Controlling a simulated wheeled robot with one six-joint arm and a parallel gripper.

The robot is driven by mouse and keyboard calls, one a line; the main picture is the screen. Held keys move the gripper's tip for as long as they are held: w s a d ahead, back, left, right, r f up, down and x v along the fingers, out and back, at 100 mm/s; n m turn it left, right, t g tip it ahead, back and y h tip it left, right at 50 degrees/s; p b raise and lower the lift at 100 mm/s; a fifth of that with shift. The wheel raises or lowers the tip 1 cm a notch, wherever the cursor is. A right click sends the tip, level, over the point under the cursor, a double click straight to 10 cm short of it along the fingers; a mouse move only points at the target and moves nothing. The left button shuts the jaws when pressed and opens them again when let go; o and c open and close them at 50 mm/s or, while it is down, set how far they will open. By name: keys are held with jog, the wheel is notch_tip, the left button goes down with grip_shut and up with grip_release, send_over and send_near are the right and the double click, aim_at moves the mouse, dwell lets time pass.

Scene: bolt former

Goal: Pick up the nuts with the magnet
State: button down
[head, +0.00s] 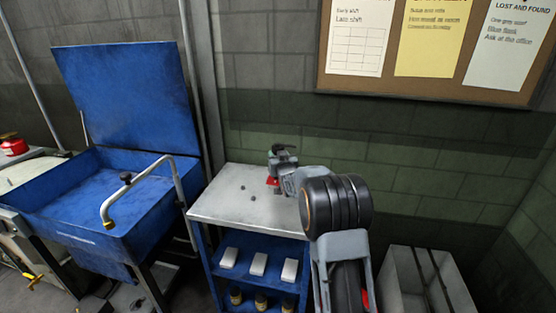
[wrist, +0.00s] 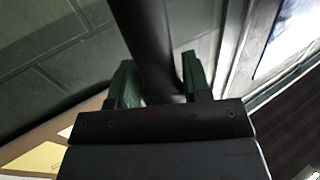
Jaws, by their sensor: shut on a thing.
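My gripper (head: 281,158) is over the right back part of the grey cart top (head: 225,205). In the wrist view its two green fingers (wrist: 160,85) are closed on a dark round bar, which I take to be the handle of the magnet (wrist: 148,35). In the head view a small red part (head: 272,181) shows just below my gripper, close to the cart top; I cannot tell whether it touches. Small dark nuts (head: 242,187) lie on the cart top to the left of my gripper, another nut (head: 252,197) nearer the front. Any nuts behind my arm are hidden.
A blue parts washer (head: 130,185) with a raised lid and bent spout stands left of the cart. White boxes (head: 258,264) and bottles sit on the cart's lower shelves. The wall is close behind the cart.

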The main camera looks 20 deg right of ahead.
aim_at(278, 144)
jog(key=shift+r+p, duration=0.9)
jog(key=shift+r, duration=1.85)
